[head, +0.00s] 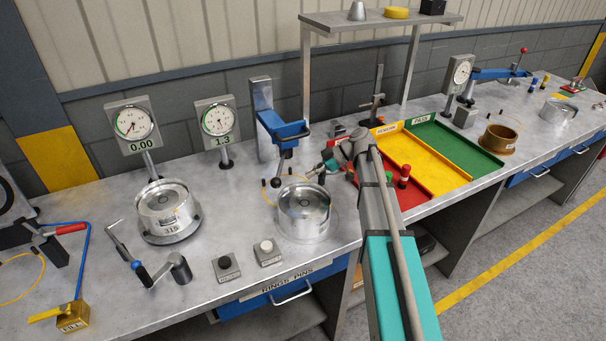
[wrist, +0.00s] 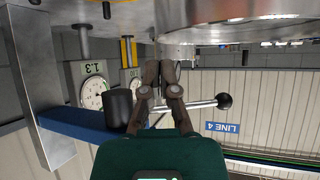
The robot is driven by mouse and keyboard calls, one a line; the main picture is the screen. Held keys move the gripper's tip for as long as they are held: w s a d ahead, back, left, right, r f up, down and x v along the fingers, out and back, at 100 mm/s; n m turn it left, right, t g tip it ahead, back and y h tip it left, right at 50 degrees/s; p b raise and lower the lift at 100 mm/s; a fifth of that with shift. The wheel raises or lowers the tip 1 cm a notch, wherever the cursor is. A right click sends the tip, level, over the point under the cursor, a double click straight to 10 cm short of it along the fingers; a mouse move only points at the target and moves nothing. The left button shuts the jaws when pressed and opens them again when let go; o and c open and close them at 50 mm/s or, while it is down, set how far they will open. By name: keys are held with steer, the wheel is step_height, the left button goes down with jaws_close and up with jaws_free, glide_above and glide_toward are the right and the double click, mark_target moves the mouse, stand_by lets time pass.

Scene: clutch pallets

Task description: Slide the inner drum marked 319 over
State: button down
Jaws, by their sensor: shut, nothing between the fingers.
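A silver drum (head: 166,208) sits on a round base at the left of the bench; its front label looks like 315 or 319, too small to be sure. A second silver drum (head: 303,212) stands right of it under the blue press; I read no number on it. My gripper (head: 316,172) is by this second drum's upper right rim in the head view. In the wrist view my gripper (wrist: 168,68) is shut with nothing between its fingers. A lever rod with a black ball (wrist: 224,100) passes close by the fingers; contact is unclear. A curved metal surface (wrist: 215,30) is above.
The blue press (head: 284,130) stands behind the second drum. Two dial gauges (head: 133,122) (head: 218,118) read 0.00 and 1.3. Red, yellow and green trays (head: 455,145) lie to the right. Two small buttons (head: 226,267) (head: 268,252) stand at the front edge.

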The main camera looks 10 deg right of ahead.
steer(key=d, duration=0.8)
steer(key=shift+s+d, duration=0.15)
steer(key=shift+d, duration=0.2)
